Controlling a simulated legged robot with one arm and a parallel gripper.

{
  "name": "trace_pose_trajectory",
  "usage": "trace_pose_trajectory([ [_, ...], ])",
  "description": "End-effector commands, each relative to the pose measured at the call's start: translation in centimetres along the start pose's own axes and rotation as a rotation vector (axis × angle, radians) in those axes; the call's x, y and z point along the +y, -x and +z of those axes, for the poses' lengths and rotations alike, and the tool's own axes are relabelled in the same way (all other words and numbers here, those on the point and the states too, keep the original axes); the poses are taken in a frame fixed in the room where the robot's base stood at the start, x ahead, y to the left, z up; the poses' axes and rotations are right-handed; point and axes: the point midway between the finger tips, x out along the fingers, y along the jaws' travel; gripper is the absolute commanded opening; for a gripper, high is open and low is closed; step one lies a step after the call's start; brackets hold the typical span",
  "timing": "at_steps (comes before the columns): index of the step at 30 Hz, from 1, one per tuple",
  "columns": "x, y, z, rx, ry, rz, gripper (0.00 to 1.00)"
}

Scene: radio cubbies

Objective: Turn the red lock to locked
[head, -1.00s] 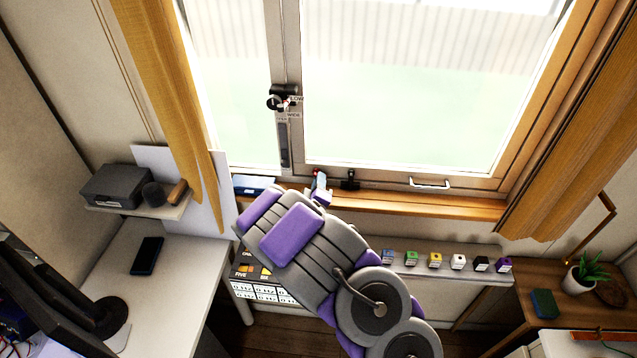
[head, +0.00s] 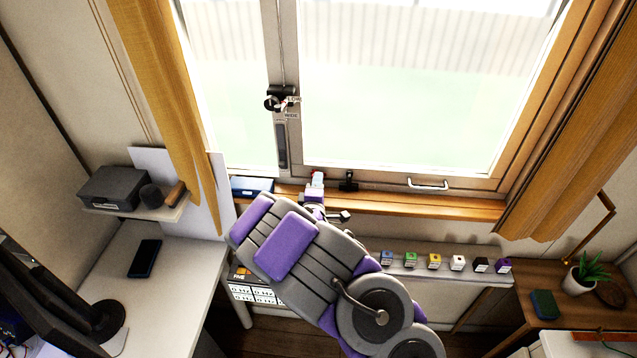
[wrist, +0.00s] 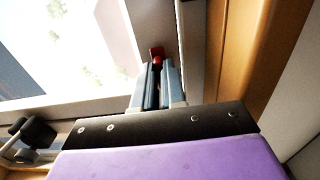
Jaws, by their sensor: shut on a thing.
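The red lock (wrist: 156,53) is a small red piece at the lower window frame, seen in the wrist view just beyond my fingertips. My gripper (wrist: 157,70) has its two pale fingers close together at the lock, shut on its lower part, with only the red top showing clear. In the head view my gripper (head: 317,182) is at the window's bottom rail, and the lock is mostly hidden behind it. The lock's exact turn angle cannot be read.
A black latch (head: 348,181) sits on the rail just right of my gripper. A white handle (head: 428,185) is farther right. A row of small coloured blocks (head: 434,261) stands on a ledge below. A blue box (head: 252,186) lies on the sill at left.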

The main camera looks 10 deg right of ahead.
Motion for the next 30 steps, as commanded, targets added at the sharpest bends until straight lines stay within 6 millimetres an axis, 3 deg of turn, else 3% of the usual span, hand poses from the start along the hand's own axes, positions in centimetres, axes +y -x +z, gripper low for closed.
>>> trace_pose_trajectory([
  [10,-0.4,0.1,-0.2,0.005,0.007,-0.009,0.0],
  [11,-0.42,0.1,-0.2,0.005,0.008,-0.009,0.12],
  [19,-0.18,0.13,-0.03,0.003,0.004,-0.004,0.36],
  [30,-0.04,0.79,0.11,0.002,0.004,-0.003,0.36],
])
